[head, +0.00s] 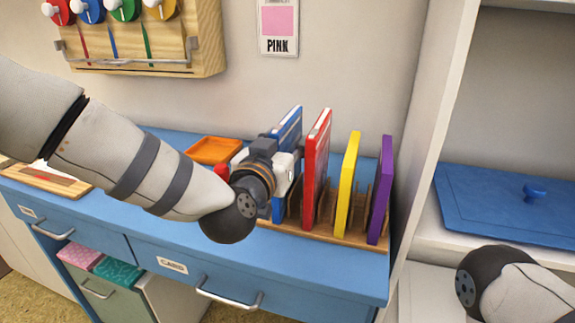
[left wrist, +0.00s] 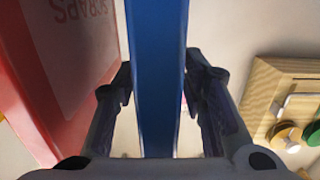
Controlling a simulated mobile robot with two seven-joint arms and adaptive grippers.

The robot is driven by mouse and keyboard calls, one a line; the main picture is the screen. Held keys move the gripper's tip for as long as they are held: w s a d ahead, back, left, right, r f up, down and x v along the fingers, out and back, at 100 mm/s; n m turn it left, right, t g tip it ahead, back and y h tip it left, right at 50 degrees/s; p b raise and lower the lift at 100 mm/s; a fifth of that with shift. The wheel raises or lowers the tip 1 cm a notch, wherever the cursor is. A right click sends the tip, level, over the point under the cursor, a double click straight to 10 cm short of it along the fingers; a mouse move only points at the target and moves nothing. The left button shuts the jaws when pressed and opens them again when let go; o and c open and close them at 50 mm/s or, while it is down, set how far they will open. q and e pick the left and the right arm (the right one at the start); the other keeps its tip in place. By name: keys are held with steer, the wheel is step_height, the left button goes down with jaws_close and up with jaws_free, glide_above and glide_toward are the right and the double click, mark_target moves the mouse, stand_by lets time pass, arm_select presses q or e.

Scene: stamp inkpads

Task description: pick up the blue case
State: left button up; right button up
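The blue case (head: 287,128) stands upright at the left end of a wooden rack (head: 335,238), with its lower part partly hidden by my gripper. My left gripper (head: 284,170) reaches it from the left. In the left wrist view the blue case (left wrist: 161,80) runs between the two dark fingers (left wrist: 160,85). The fingertips appear to touch its two sides, so the gripper looks shut on it. The case still sits in the rack. My right gripper is out of view; only part of that arm shows at the lower right.
A red case (head: 316,170) stands close to the right of the blue one, then a yellow case (head: 347,185) and a purple case (head: 380,190). An orange tray (head: 213,150) lies behind my left arm. A white shelf panel (head: 432,130) rises right of the blue desk.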

arm_select(q)
steer(key=shift+w+d, duration=0.2)
steer(key=shift+w, duration=0.25)
jaws_close()
